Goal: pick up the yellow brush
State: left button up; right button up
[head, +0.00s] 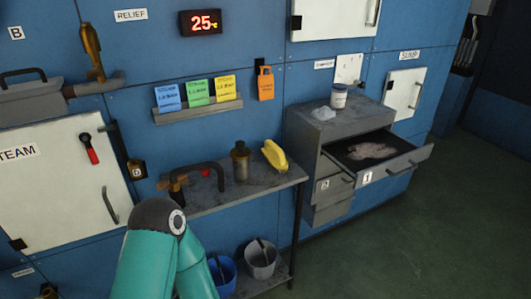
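The yellow brush (274,155) is on the right part of the narrow grey table (228,192) against the blue wall. It looks tilted, its long body sloping down to the right. A teal arm of mine rises at the bottom left of the view, in front of the table and well apart from the brush. Neither of my grippers shows in this view, so whether they are open or shut is hidden.
Blue (222,273) and grey (261,259) buckets are below. To the right, a cabinet (304,140) has its top drawer (408,163) pulled out, holding a pale crumpled thing. Open floor lies front right.

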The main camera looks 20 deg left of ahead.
aim_at(275, 155)
jog(key=i, duration=0.85)
jog(key=z, duration=0.05)
